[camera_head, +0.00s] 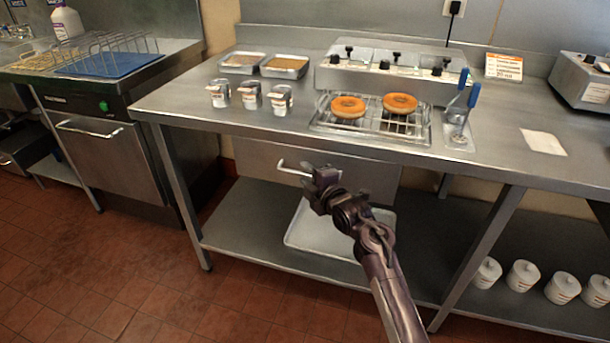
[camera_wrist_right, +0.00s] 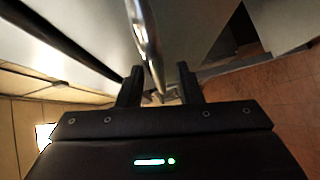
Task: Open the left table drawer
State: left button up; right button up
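The left table drawer (camera_head: 252,160) has a plain steel front under the worktop. It looks shut, flush under the table edge. Its bar handle (camera_head: 290,169) shows left of my right gripper (camera_head: 318,180), which partly covers the handle's right end. In the right wrist view the metal handle bar (camera_wrist_right: 145,40) runs between the two spread fingers of my right gripper (camera_wrist_right: 158,85). There are gaps on both sides, with the bar nearer the left finger. The gripper is open and I see no grip on the bar. My left gripper is in neither view.
The steel worktop (camera_head: 195,110) holds cups, trays, a fryer and a wire rack with two doughnuts (camera_head: 348,106). A white tray (camera_head: 305,230) lies on the lower shelf (camera_head: 240,225) beneath the drawer. Table legs (camera_head: 182,190) flank the space. The tiled floor in front is clear.

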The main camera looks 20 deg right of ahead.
jog(key=shift+w, duration=0.35)
grip_shut()
jog(key=shift+a, duration=0.1)
